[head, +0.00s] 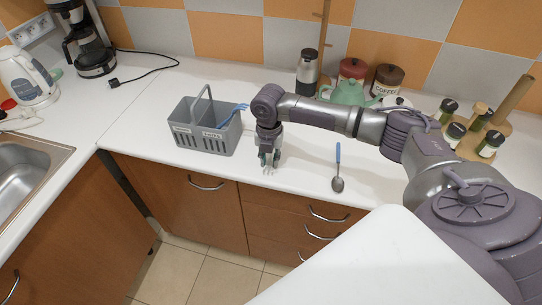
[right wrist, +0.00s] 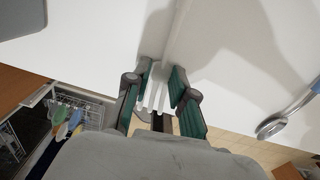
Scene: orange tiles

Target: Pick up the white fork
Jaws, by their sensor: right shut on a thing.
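The white fork (right wrist: 155,97) is between the fingers of my right gripper (right wrist: 158,98) in the right wrist view, its tines toward the bottom of the picture. Its pale handle runs up over the white counter, where it is hard to make out. In the head view my right gripper (head: 268,157) points down near the counter's front edge, shut on the fork. The fork's tines (head: 268,171) show just below the fingers; the rest is hidden. I cannot tell whether the fork touches the counter. My left gripper is not in view.
A grey basket (head: 190,142) with a blue-handled utensil stands left of the gripper. A blue-handled spoon (head: 338,182) lies to the right. A green teapot (head: 350,93), canisters and a spice rack (head: 468,146) stand behind. The counter left of the basket is clear.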

